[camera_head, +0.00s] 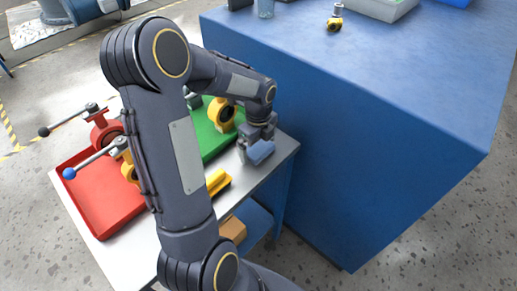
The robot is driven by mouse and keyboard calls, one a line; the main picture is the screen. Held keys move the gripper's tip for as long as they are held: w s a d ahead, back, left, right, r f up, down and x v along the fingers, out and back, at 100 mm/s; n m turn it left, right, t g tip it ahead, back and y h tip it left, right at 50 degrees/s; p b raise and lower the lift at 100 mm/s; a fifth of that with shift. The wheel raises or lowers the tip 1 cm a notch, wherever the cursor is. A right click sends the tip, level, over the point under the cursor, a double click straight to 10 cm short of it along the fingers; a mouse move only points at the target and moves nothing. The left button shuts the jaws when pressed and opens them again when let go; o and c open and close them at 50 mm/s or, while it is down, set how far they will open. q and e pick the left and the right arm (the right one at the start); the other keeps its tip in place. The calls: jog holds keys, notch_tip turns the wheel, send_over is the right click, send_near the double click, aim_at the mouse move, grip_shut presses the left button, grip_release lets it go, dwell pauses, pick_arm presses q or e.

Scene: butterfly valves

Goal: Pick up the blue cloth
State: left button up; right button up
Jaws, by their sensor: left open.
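The blue cloth (262,153) is a small folded blue-grey piece near the right edge of the grey metal cart top (275,158). My left arm reaches over the cart, and my left gripper (252,147) points down right at the cloth, with its fingers at the cloth's left and upper side. It is open. I cannot tell whether the fingers touch the cloth. My right gripper is not in view.
A red tray (96,207) holds valves with lever handles, and a green tray (217,143) holds a yellow valve (221,115). A yellow brush-like item (218,183) lies nearby. A large blue workbench (390,110) stands close on the right. A cardboard box (233,230) sits below.

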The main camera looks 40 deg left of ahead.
aim_at(258, 146)
pick_arm(q)
jog(key=c, duration=0.9)
jog(key=shift+r, duration=0.15)
jog(key=shift+r, duration=0.25)
notch_tip(258, 146, up, 2)
jog(key=shift+r, duration=0.2)
jog(key=s+r, duration=0.1)
jog(key=r, duration=0.1)
jog(key=s+d+r, duration=0.2)
jog(key=s+r, duration=0.1)
jog(key=shift+r, duration=0.3)
jog(key=s+d+r, duration=0.4)
jog(key=s, duration=0.4)
jog(key=shift+s, duration=0.3)
jog(key=shift+d+r, duration=0.1)
